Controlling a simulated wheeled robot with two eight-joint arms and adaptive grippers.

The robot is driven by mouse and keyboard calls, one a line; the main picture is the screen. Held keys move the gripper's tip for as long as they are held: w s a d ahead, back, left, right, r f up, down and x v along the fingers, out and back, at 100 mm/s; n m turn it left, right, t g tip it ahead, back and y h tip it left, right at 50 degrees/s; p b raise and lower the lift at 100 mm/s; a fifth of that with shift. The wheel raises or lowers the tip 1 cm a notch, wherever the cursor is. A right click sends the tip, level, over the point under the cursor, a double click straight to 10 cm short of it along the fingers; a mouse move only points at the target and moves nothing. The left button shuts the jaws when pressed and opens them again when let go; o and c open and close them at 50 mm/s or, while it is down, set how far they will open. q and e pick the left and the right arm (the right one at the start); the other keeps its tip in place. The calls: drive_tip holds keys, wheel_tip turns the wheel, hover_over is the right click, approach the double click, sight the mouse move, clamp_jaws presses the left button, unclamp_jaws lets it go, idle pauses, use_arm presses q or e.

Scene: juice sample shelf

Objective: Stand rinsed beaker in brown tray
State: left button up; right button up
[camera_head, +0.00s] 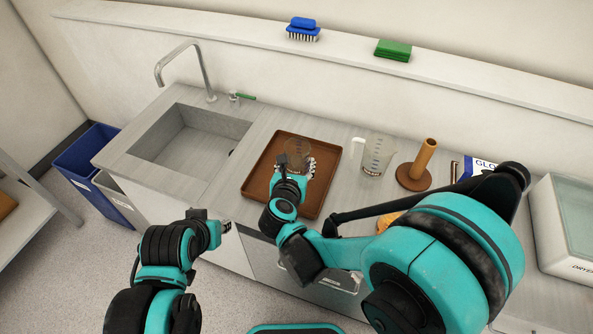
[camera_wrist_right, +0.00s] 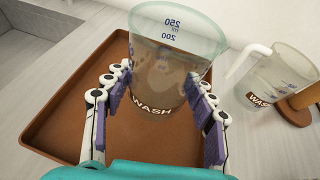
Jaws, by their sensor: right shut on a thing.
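A clear beaker (camera_head: 297,148) with a WASH label and volume marks stands upright within the brown tray's (camera_head: 262,148) outline, near its middle. It fills the middle of the right wrist view (camera_wrist_right: 172,75), and the tray (camera_wrist_right: 70,105) shows below and around it. My right gripper (camera_head: 294,166) is shut on the beaker, with a finger on each side. I cannot tell whether the beaker's base touches the tray. My left gripper (camera_head: 222,226) hangs low in front of the counter, away from the tray; its fingers are too small to read.
A second WASH beaker (camera_head: 374,156) with a handle stands right of the tray, beside a brown peg stand (camera_head: 414,176). A sink (camera_head: 190,138) lies left. A blue brush (camera_head: 303,28) and green pad (camera_head: 393,49) lie on the ledge. A glove box (camera_head: 474,168) stands right.

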drive_tip(key=w+f, duration=0.2)
drive_tip(key=w, duration=0.1)
drive_tip(key=w+b, duration=0.1)
drive_tip(key=shift+w+a+f, duration=0.2)
drive_tip(key=shift+a+f, duration=0.15)
drive_tip(key=shift+f, duration=0.05)
wheel_tip(320, 180, down, 3)
drive_tip(key=shift+f+b, duration=0.15)
drive_tip(key=shift+b, duration=0.8)
drive_tip(key=shift+f, duration=0.3)
drive_tip(key=shift+f, duration=0.1)
drive_tip(key=o, duration=1.4)
drive_tip(key=shift+o, duration=0.2)
